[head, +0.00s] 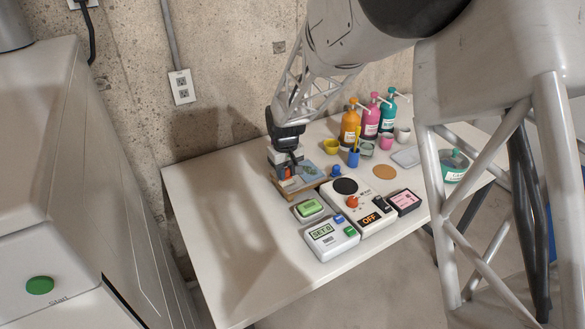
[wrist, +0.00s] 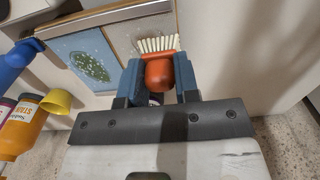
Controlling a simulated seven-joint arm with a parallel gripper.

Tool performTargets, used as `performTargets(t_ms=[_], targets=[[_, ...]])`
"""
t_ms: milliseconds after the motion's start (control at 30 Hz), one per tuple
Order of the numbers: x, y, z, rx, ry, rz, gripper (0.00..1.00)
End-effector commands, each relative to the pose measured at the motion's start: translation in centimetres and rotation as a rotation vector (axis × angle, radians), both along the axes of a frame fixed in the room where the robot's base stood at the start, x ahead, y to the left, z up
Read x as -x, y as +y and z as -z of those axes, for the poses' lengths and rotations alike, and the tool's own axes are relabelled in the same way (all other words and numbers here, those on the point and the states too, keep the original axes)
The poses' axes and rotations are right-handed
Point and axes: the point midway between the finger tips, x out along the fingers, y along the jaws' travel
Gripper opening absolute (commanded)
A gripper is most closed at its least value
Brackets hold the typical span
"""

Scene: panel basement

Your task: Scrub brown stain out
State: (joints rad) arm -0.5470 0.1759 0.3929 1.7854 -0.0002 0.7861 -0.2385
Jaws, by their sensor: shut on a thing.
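My gripper (wrist: 158,82) is shut on a scrub brush with a red-orange handle (wrist: 159,74) and white bristles (wrist: 158,44). In the head view, my gripper (head: 287,160) is low over a wooden-framed board (head: 306,192). The board also shows in the wrist view (wrist: 88,20), with two panels side by side. One is a light blue swatch (wrist: 72,48) with a green speckled stain (wrist: 90,66). The other is a grey-beige swatch (wrist: 122,37) with the bristles over it. I cannot tell whether the bristles touch it. No brown stain shows clearly; the brush and fingers cover part of that swatch.
A hotplate (head: 374,208) and a timer (head: 332,238) lie in front. The table's left side (head: 215,200) is clear.

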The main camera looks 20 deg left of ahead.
Motion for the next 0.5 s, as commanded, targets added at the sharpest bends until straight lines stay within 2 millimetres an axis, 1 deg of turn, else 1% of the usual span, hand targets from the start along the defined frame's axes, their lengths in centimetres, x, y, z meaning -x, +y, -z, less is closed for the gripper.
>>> performTargets(t_ms=[233, 300, 367, 500], targets=[[1.7, 1.6, 0.0, 0.001, 0.001, -0.001, 0.03], [1.5, 1.5, -0.8, -0.001, -0.001, 0.0, 0.03], [1.5, 1.5, -2.4, -0.002, -0.002, 0.0, 0.03], [1.5, 1.4, -3.5, 0.0, 0.0, 0.0, 0.03]])
